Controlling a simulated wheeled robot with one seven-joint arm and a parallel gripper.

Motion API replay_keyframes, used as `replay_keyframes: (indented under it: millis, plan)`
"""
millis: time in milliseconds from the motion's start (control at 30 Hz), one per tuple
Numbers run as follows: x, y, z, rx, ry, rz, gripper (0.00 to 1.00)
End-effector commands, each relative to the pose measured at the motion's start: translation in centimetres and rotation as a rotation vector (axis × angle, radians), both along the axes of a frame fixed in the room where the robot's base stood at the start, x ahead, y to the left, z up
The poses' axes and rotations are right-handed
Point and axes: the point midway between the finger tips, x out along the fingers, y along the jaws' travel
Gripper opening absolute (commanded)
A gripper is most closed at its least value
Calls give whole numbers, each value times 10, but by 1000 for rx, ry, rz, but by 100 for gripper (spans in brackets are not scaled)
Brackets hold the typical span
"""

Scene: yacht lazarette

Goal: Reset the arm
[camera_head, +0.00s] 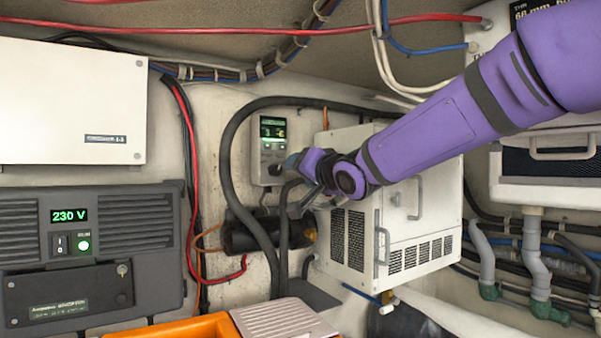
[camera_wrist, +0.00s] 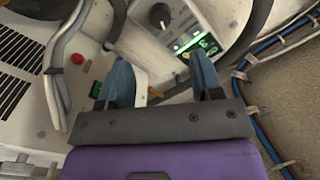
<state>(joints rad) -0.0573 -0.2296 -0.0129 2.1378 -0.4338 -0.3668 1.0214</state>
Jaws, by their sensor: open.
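My gripper (camera_wrist: 163,85) is open and empty in the wrist view, its two blue-grey fingers apart. In the head view my purple arm reaches in from the upper right, and the gripper (camera_head: 291,163) is near the small control box (camera_head: 272,135) on the back wall. That control box, with a lit green display and a dark knob, also shows in the wrist view (camera_wrist: 180,22), just beyond the fingers. Whether a finger touches it I cannot tell.
A white vented cabinet (camera_head: 425,225) with handles stands below my arm. A dark grey 230 V unit (camera_head: 100,235) and a white box (camera_head: 70,100) are at left. A black hose (camera_head: 228,165) loops beside the control box. An orange container (camera_head: 185,328) is at the bottom.

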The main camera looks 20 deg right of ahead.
Motion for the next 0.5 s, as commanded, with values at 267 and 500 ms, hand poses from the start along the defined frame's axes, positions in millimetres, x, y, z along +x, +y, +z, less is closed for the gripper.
replay_keyframes:
  millis: [267, 500]
  plan:
    - [0, 0, 0, 0, 1, -1, 60]
    - [-30, -17, -19, -93, 105, -72, 60]
